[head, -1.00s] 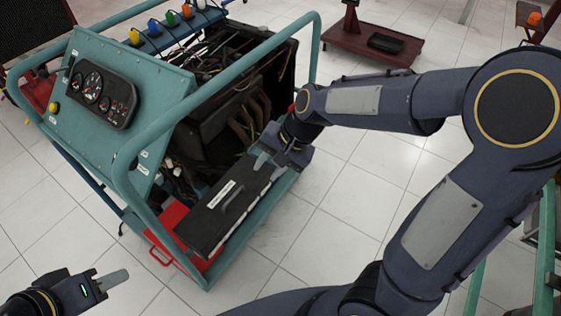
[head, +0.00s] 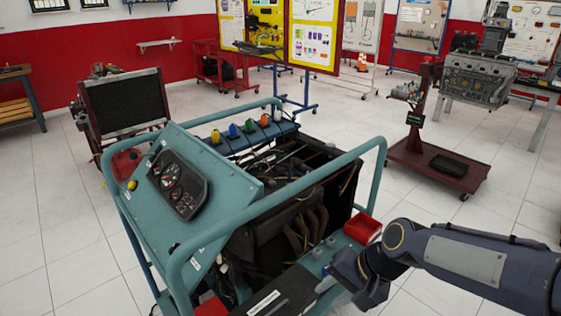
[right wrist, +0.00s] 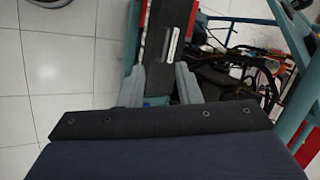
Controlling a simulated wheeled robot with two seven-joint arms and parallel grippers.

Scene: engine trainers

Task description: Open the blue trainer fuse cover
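The blue trainer (head: 215,240) is a teal frame around an engine, with a sloping gauge panel. A long black cover (head: 290,290) with a handle and white label lies low on its near side, cut by the bottom edge in the head view. It also shows in the right wrist view (right wrist: 178,22), beyond the fingers. I cannot tell for sure that it is the fuse cover; it lies flat. My right gripper (head: 328,286) is beside the cover's right part. In the right wrist view its fingers (right wrist: 159,86) are apart with nothing visibly gripped. My left gripper is out of view.
A red open-looking box (head: 362,228) and small grey round parts (head: 318,253) sit at the trainer's right end. The teal upper rail (head: 290,185) runs above the engine. A dark red wheeled stand (head: 437,165) is behind right.

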